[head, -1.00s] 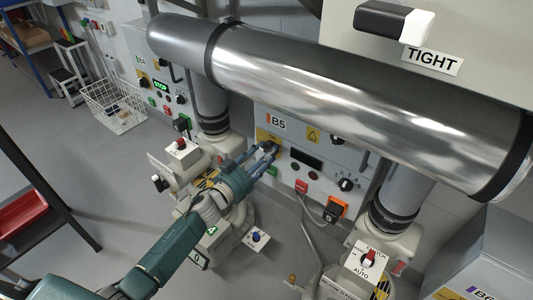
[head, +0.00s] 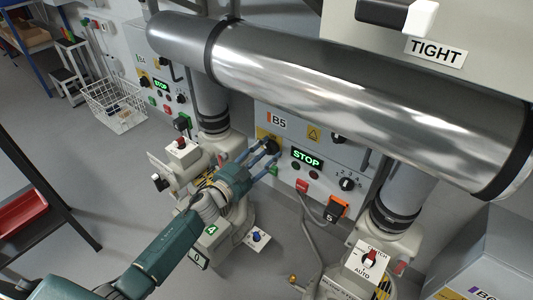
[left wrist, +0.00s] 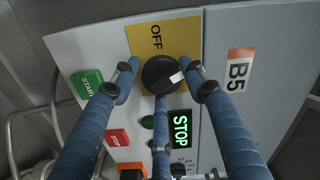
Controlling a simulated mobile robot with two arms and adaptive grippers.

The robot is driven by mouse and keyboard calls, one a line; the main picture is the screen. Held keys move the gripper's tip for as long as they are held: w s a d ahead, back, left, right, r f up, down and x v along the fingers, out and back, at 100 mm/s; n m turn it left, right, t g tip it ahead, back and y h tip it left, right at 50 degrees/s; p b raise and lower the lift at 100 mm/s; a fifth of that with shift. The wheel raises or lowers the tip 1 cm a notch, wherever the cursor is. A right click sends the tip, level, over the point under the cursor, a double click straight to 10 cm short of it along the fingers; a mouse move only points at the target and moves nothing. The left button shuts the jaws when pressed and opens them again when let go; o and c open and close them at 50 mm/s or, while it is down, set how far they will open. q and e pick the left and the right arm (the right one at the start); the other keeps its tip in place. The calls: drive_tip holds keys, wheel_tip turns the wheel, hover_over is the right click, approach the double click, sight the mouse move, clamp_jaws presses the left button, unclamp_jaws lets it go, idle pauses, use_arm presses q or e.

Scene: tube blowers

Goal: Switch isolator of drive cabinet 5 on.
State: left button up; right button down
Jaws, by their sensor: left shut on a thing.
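Cabinet B5 (head: 285,122) has a yellow plate (head: 262,133) with a dark round isolator knob (head: 271,146) on its left. In the left wrist view the knob (left wrist: 158,75) has a white pointer mark turned to the right of the picture, away from the OFF label (left wrist: 155,37), which is toward the top. My left gripper (head: 268,152) is shut on the knob, with its blue fingers (left wrist: 156,84) around it. The display (head: 306,158) is lit and reads STOP in green. My right gripper is not in view.
A big shiny pipe (head: 340,85) runs above the cabinet front. A grey machine stand (head: 185,165) is left of my gripper.

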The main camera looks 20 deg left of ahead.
use_arm(q)
drive_tip(key=m, duration=0.2)
drive_tip(key=a+m+b, duration=0.1)
drive_tip(key=m, duration=0.1)
drive_tip(key=shift+w, duration=0.1)
drive_tip(key=shift+r+m, duration=0.1)
drive_tip(key=shift+m, duration=0.2)
idle(0.4)
drive_tip(key=o, duration=1.1)
drive_tip(key=shift+a, duration=0.1)
drive_tip(key=shift+d, duration=0.2)
drive_tip(key=v, duration=1.2)
drive_tip(key=shift+a+r+y, duration=0.1)
drive_tip(key=shift+y, duration=0.2)
